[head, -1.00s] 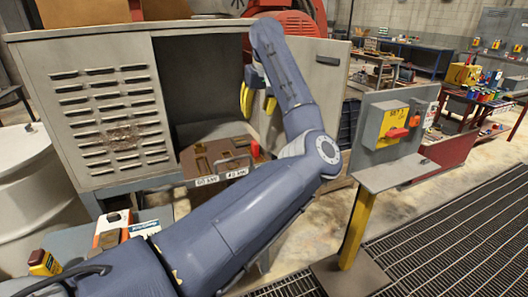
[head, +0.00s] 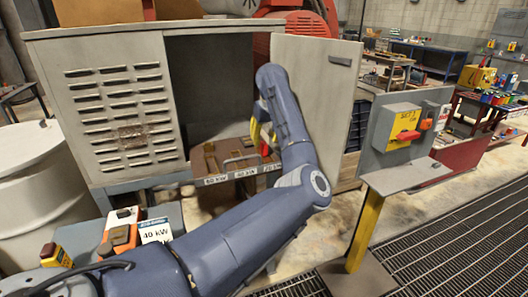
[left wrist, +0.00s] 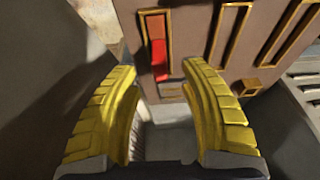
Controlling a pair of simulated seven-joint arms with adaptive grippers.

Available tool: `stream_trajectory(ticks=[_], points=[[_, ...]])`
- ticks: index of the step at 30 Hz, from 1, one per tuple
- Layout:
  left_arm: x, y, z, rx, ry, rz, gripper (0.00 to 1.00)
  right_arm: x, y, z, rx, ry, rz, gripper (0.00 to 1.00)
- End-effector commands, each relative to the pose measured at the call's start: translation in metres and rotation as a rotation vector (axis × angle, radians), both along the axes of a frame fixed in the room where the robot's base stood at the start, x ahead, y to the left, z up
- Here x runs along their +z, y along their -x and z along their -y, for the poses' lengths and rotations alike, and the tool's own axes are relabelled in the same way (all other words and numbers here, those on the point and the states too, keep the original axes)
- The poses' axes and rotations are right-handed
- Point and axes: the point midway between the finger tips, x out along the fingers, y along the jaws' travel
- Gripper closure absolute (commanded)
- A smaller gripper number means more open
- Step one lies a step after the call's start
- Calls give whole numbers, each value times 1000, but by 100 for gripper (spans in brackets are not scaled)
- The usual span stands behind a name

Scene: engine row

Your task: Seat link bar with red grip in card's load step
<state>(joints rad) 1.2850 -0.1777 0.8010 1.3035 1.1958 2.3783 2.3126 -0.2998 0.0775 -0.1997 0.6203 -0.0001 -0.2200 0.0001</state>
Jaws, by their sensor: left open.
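A brown terminal block (head: 209,163) sits in the open bay of the grey cabinet, with 60 kW, 40 kW and 20 kW labels along its front. The red grip (head: 265,150) of the link bar shows at its right end, by the 20 kW label. In the left wrist view the red grip (left wrist: 158,55) stands in a brass-edged slot of the block (left wrist: 197,30); other slots beside it look empty. My left gripper (head: 262,133) is open above that end, its yellow fingers (left wrist: 160,76) either side of the red grip's line, apparently not touching it. The card (head: 156,232) reads 40 kW. My right gripper is out of view.
The cabinet's open door (head: 318,95) stands just right of my left arm. Orange and yellow items (head: 121,236) lie by the card. A white drum (head: 40,190) stands at left.

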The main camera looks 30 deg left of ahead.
Motion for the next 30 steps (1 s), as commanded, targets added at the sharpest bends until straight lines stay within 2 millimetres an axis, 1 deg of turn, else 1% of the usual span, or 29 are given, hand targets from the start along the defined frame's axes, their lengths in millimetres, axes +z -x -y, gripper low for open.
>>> stream_trajectory(ticks=[4, 12, 15, 26, 30], points=[[-10, -1, -2, -1, 0, -2, 56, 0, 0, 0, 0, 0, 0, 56], [-41, -6, -8, 0, 0, -1, 56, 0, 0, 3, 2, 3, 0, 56], [-48, -7, -10, 0, -1, -2, 56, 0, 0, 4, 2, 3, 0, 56], [-51, -8, -10, 0, 0, 0, 56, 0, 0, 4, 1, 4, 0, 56], [-51, -8, -10, 0, 0, 0, 72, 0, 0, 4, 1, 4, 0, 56]])
